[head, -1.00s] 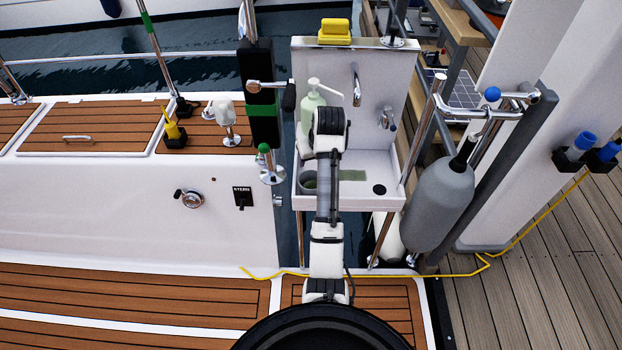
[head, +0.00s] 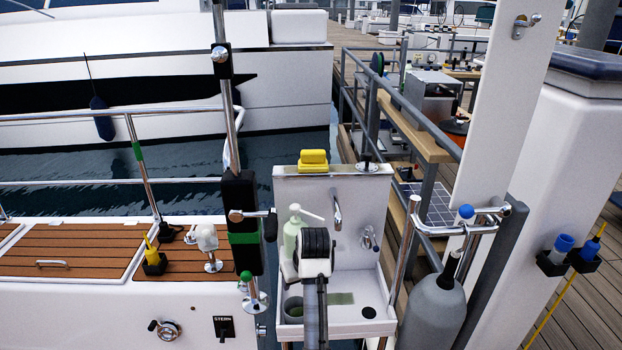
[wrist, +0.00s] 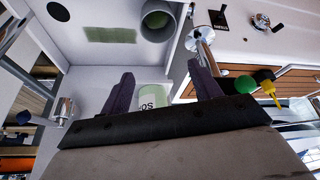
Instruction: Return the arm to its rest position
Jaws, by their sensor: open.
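My gripper (wrist: 159,82) shows in the wrist view with its two dark fingers spread apart and nothing held between them. Part of a pale green bottle (wrist: 153,102) with a label shows between and behind the fingers; I cannot tell how far away it is. In the head view my arm reaches up the middle, in front of the white washstand (head: 336,183), and its fingers are hidden. The pump bottle (head: 292,236) stands just left of my arm's end.
A grey cup (head: 293,309) and a green cloth (head: 341,298) lie in the basin. A yellow sponge-like block (head: 313,160) sits on the washstand's top edge. A black post (head: 240,220) stands close on the left; a grey fender (head: 433,312) hangs at the right.

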